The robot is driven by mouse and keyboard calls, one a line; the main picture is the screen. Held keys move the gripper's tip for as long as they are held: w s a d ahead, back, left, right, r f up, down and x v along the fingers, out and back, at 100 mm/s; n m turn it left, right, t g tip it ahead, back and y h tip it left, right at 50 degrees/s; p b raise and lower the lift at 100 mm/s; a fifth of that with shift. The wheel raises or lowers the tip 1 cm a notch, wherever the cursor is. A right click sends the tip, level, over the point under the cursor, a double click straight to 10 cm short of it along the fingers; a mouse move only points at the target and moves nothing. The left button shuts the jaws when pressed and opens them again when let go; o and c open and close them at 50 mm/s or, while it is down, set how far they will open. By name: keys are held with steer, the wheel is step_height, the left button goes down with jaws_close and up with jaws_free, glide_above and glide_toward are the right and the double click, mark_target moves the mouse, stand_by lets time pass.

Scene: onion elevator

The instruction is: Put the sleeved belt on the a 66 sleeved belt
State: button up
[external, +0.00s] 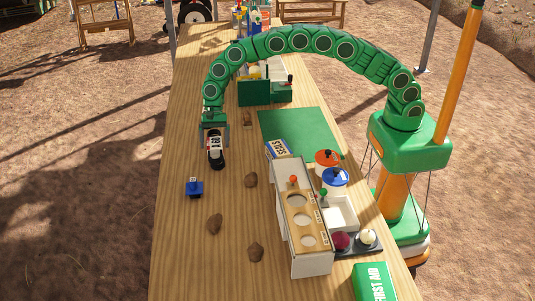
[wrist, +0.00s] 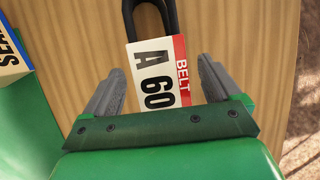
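A black belt in a white and red paper sleeve (external: 215,143) lies on the wooden table below my gripper (external: 215,130). In the wrist view the sleeve (wrist: 157,80) reads "BELT" and "A 60", and a black belt loop (wrist: 151,15) sticks out beyond it. My gripper (wrist: 160,75) is open, with one finger on each side of the sleeve and a gap on both sides. I cannot make out a sleeve marked A 66 in either view.
A SEALS box (external: 278,149) stands by the green mat (external: 300,132). A white and wooden box with round holes (external: 303,230) stands nearer. A blue object (external: 194,187) and brown lumps (external: 251,180) lie on the table (external: 180,240).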

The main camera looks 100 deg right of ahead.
steer(key=shift+r, duration=0.1)
steer(key=w+v, duration=0.1)
steer(key=v, duration=1.1)
steer(key=s+a+r+n, duration=0.2)
steer(key=s+r, duration=0.3)
steer(key=s, duration=0.2)
steer(key=s+a+r+n, duration=0.3)
steer(key=s+r, duration=0.1)
steer(key=s, duration=0.2)
steer(key=s+a+r+n+g+h, duration=0.1)
steer(key=s+r+n, duration=0.1)
steer(key=s, duration=0.5)
steer(key=s+r+n+g+h, duration=0.1)
steer(key=s+r+n, duration=0.15)
steer(key=s, duration=0.55)
steer(key=s+d+f+n+h, duration=0.1)
steer(key=s+n, duration=0.3)
steer(key=s, duration=1.3)
steer(key=s+d+f+n+h, duration=0.1)
steer(key=s+n, duration=0.3)
steer(key=s, duration=1.3)
steer(key=shift+d+g+h, duration=0.3)
steer(key=shift+d, duration=0.6)
